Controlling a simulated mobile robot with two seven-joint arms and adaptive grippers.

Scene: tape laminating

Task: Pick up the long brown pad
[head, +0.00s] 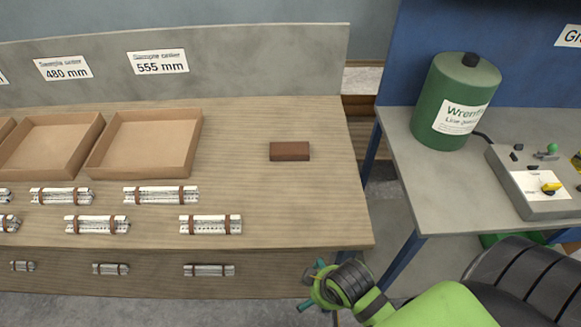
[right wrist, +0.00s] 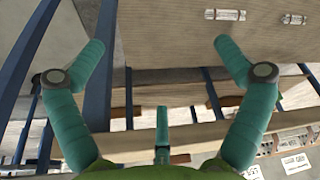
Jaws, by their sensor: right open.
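The brown pad (head: 290,151) is a small dark brown block lying flat on the right part of the wooden table in the head view. My right gripper (head: 310,290) is in front of the table's near right edge, well apart from the pad. In the right wrist view my right gripper (right wrist: 160,60) has its green fingers spread wide, with nothing between them. The pad does not show clearly in the right wrist view. My left gripper is not in view.
A grey bench (head: 400,150) at the right holds a green canister (head: 455,85) and a control box (head: 530,185). Table around the pad is clear.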

